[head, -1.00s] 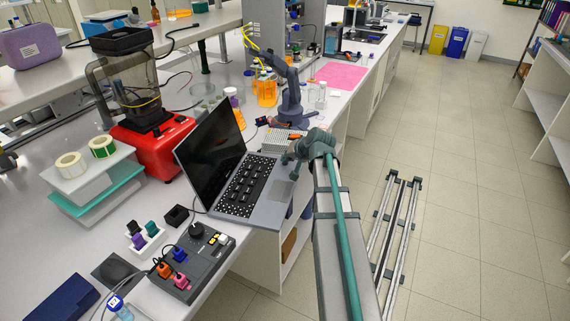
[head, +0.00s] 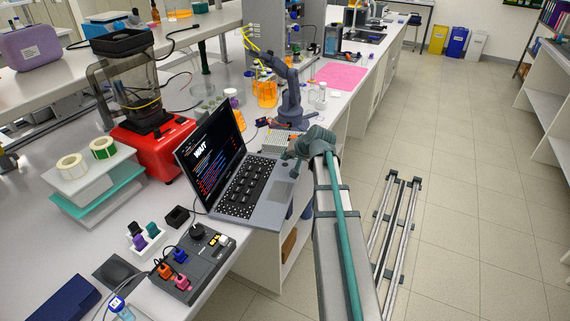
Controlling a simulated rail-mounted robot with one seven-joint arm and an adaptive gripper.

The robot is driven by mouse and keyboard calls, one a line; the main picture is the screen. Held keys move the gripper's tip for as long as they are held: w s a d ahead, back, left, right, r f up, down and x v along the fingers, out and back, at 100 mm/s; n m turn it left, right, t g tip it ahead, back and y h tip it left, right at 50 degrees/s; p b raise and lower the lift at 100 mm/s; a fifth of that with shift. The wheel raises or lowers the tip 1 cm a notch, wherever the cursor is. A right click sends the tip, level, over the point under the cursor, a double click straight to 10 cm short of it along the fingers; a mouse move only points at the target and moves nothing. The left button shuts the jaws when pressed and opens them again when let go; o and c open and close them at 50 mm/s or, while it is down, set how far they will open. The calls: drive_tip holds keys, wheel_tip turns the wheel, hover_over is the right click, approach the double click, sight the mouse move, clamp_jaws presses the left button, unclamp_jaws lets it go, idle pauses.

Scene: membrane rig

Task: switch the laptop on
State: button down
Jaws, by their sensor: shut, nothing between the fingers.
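The laptop (head: 213,153) stands open on the bench with its keyboard (head: 247,187) toward the bench's front edge. Its screen is lit, with a large white word that reads "WAIT" and lines of red and blue text on black. My gripper (head: 291,156) is shut and empty. It is at the far right corner of the laptop's base, by the keyboard's far end. I cannot tell whether the fingertips touch the laptop. My arm comes in from the lower right and hides part of the bench edge.
A grey control box (head: 193,262) with knobs and coloured plugs is close in front of the laptop. A red blender (head: 150,143) stands behind it. A small blue-grey arm (head: 290,98) and a pipette-tip rack (head: 284,140) are beyond. The floor at right is open around a rail frame (head: 397,232).

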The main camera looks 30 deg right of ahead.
sight(287, 165)
wheel_tip(287, 165, up, 6)
drive_tip(key=p, duration=0.3)
idle(0.5)
